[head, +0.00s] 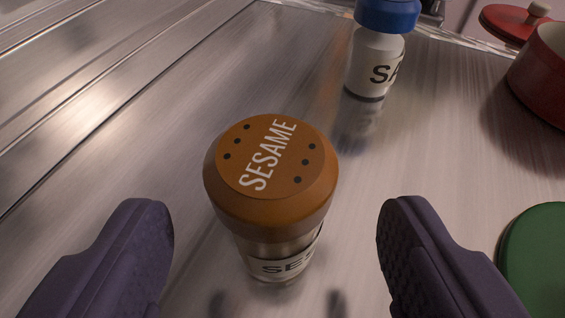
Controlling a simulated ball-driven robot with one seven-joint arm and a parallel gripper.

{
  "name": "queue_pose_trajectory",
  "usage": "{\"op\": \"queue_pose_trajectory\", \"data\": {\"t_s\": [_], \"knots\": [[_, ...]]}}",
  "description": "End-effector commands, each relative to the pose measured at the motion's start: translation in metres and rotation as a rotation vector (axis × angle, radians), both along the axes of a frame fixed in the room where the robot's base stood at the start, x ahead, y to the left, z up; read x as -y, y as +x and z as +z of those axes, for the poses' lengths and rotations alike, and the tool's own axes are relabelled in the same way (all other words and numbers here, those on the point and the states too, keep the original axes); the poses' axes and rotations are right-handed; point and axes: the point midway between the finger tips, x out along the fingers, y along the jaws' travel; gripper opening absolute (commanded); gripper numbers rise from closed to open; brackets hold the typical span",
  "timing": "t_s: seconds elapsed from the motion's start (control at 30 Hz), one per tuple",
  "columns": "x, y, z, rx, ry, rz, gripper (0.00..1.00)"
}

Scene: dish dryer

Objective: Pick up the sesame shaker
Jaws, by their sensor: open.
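The sesame shaker (272,190) stands upright on the metal surface in the middle of the head view. It has an orange-brown lid with holes and the word SESAME, and a clear body with a pale label. My gripper (275,225) is open, with one dark purple finger at the left and one at the right of the shaker. Gaps show between the shaker and both fingers in the picture. I cannot tell how the fingertips' height compares with the shaker's lid.
A blue-capped white shaker (378,62) stands behind, to the right. A red pot (543,75) and a red lid with a knob (512,22) are at the upper right. A green round object (535,262) is at the right edge. The brushed metal surface (150,140) is clear on the left.

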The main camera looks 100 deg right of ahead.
Motion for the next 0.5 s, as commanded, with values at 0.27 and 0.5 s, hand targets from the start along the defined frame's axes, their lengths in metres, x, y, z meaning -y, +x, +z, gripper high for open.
{"op": "queue_pose_trajectory", "data": {"t_s": [0.27,0.5], "knots": [[0.040,-0.001,-0.014,0.002,0.000,0.000,0.75],[0.042,-0.001,-0.012,0.003,0.000,0.001,0.68]]}}
